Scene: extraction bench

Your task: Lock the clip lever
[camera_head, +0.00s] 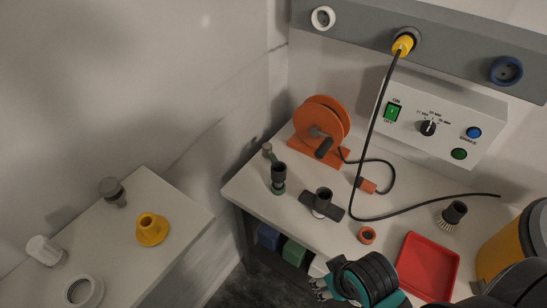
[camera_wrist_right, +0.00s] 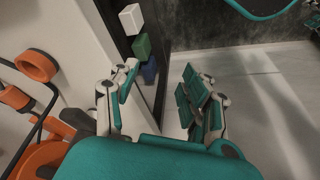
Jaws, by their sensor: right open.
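On the bench a small grey-green lever (camera_head: 268,150) stands up behind a black cylindrical fitting (camera_head: 279,173) with a green base. It may be the clip lever; its locked state is too small to tell. A black T-shaped piece (camera_head: 322,204) lies just right of it. My right gripper (camera_head: 319,288) is at the bench's front edge, in front of these parts and apart from them. In the right wrist view the right gripper (camera_wrist_right: 160,92) is open, with nothing between its fingers. My left gripper is not in view.
A control box (camera_head: 440,120) stands behind. Green (camera_wrist_right: 141,46) and blue blocks sit below the bench top.

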